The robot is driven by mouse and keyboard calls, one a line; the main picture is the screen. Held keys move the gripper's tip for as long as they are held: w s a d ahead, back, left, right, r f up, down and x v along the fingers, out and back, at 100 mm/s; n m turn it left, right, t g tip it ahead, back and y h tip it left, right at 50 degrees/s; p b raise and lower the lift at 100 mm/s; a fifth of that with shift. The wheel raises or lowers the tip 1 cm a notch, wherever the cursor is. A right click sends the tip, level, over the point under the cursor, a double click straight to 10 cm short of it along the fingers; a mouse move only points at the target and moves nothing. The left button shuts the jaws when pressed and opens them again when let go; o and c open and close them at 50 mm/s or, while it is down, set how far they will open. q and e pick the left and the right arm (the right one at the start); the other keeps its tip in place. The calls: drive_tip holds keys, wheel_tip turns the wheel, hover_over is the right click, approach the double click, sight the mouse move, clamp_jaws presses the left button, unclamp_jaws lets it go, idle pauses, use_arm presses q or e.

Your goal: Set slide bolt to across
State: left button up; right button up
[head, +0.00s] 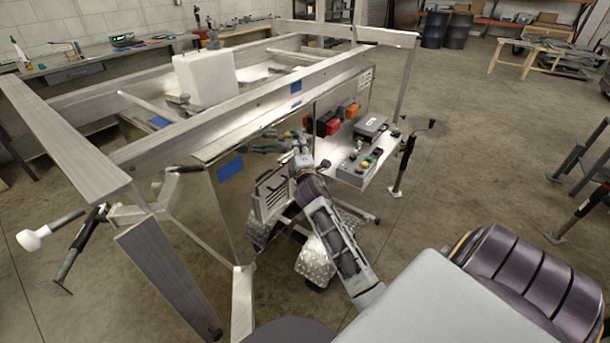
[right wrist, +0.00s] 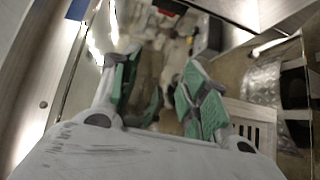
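I cannot make out the slide bolt in either view; it may be hidden by my right arm or too small to see. My right gripper (head: 298,142) is at the shiny side panel (head: 235,205) of the aluminium trailer frame, left of the control shelf. In the right wrist view, the right gripper (right wrist: 160,82) has its two green-padded fingers spread apart, with nothing seen held between them. The panel behind them is reflective and blurred, so I cannot tell whether the fingertips touch it. My left gripper is not in view.
A louvred vent plate (head: 270,192) is just below my right gripper and also shows in the right wrist view (right wrist: 251,124). A shelf with a button box (head: 360,165), a dark case (head: 371,127) and a red box (head: 328,124) is to the right. Open floor (head: 480,140) lies further right.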

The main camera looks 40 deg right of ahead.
drive_tip(key=p+v, duration=0.1)
drive_tip(key=v, duration=1.1)
drive_tip(key=shift+f, duration=0.55)
idle(1.2)
drive_tip(key=shift+p, duration=0.5)
